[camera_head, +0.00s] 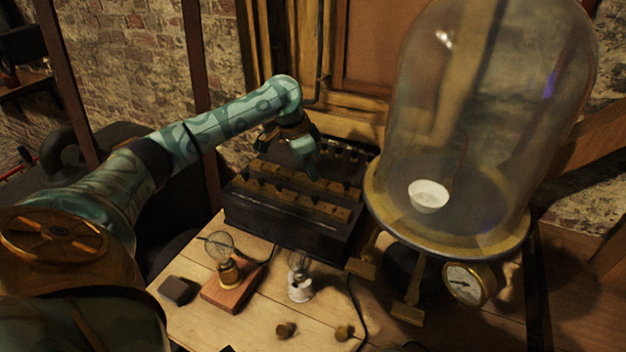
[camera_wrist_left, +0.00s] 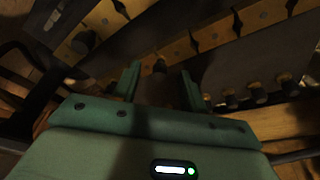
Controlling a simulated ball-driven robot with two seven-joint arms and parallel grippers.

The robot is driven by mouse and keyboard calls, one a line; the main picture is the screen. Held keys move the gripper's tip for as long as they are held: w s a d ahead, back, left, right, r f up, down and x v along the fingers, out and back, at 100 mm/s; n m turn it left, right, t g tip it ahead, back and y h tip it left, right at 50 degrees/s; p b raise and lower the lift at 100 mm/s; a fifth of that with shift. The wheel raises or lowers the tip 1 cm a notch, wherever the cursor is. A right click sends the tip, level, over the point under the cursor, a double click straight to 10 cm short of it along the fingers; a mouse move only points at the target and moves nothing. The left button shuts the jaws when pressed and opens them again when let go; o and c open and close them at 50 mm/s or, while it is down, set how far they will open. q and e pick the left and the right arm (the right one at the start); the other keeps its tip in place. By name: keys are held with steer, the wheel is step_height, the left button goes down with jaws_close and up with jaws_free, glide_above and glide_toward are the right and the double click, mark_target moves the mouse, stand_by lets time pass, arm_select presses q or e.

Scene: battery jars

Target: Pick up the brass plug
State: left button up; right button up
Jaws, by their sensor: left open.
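A black resistance box (camera_head: 290,232) with rows of brass blocks stands on the back of the wooden table. My left gripper (camera_head: 308,163) is above its top, pointing down, with its jaws apart. In the left wrist view the open fingers (camera_wrist_left: 160,78) straddle a small dark plug head (camera_wrist_left: 159,65) on the box; whether they touch it I cannot tell. Another dark plug (camera_wrist_left: 84,41) shows left of it. Two small brass-coloured knobs, one left (camera_head: 286,330) and one right (camera_head: 344,332), lie on the table front. Which piece is the brass plug is unclear. My right gripper is out of view.
A large glass bell jar (camera_head: 480,110) on a brass-rimmed stand, with a white bowl (camera_head: 428,196) inside, is close on the right. A bulb on a wooden base (camera_head: 235,288), a second bulb on a white holder (camera_head: 300,285) and a dark block (camera_head: 177,290) stand in front.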

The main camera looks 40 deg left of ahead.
arm_select(q)
steer(key=shift+w+d+f, duration=0.1)
steer(key=shift+w+f, duration=0.05)
steer(key=shift+f, duration=0.35)
steer(key=shift+r, duration=0.2)
jaws_close()
steer(key=shift+r, duration=0.1)
